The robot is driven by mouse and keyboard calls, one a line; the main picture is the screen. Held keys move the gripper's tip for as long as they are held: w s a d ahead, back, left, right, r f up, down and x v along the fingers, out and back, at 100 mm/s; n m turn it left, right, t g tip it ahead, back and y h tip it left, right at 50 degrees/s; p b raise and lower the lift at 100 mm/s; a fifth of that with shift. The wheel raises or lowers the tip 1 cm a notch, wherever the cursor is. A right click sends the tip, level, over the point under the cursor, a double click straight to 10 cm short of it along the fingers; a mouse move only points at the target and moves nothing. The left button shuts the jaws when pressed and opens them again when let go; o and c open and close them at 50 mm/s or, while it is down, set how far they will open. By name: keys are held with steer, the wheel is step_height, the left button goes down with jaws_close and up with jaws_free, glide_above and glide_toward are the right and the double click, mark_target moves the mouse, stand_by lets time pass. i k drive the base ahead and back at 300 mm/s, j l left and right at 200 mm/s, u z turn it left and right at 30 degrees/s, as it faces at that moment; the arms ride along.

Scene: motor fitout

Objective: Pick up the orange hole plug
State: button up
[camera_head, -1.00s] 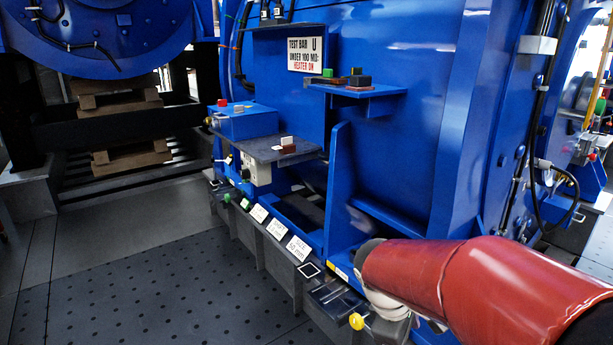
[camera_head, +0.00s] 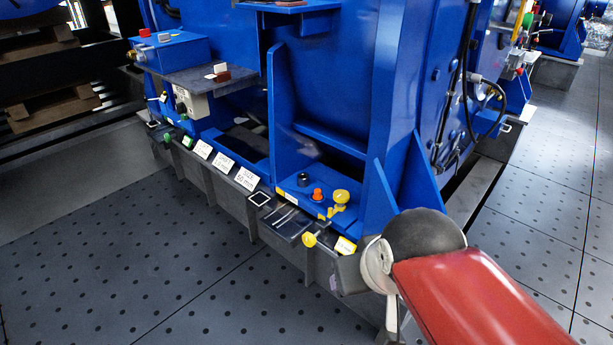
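The orange hole plug (camera_head: 318,194) is a small orange piece on a blue ledge low on the motor frame. It stands between a black plug (camera_head: 303,180) on its left and a yellow knob-like plug (camera_head: 341,197) on its right. My red-sleeved arm reaches in from the lower right, with its dark, rounded wrist part to the right of and nearer than the ledge. My gripper's fingertips are not in view, so whether it is open or shut does not show. Nothing covers the orange plug.
A grey rail (camera_head: 260,222) with white labels runs along the front below the ledge. Another yellow knob (camera_head: 309,240) sits on it. An upright blue plate (camera_head: 283,110) stands left of the ledge and a blue gusset (camera_head: 381,205) right. The perforated floor (camera_head: 150,270) is clear.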

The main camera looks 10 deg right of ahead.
mark_target(317, 195)
steer(key=i+l, duration=0.2)
steer(key=i, duration=0.25)
steer(key=i+l, duration=0.25)
steer(key=i, duration=0.15)
steer(key=j+u, duration=0.05)
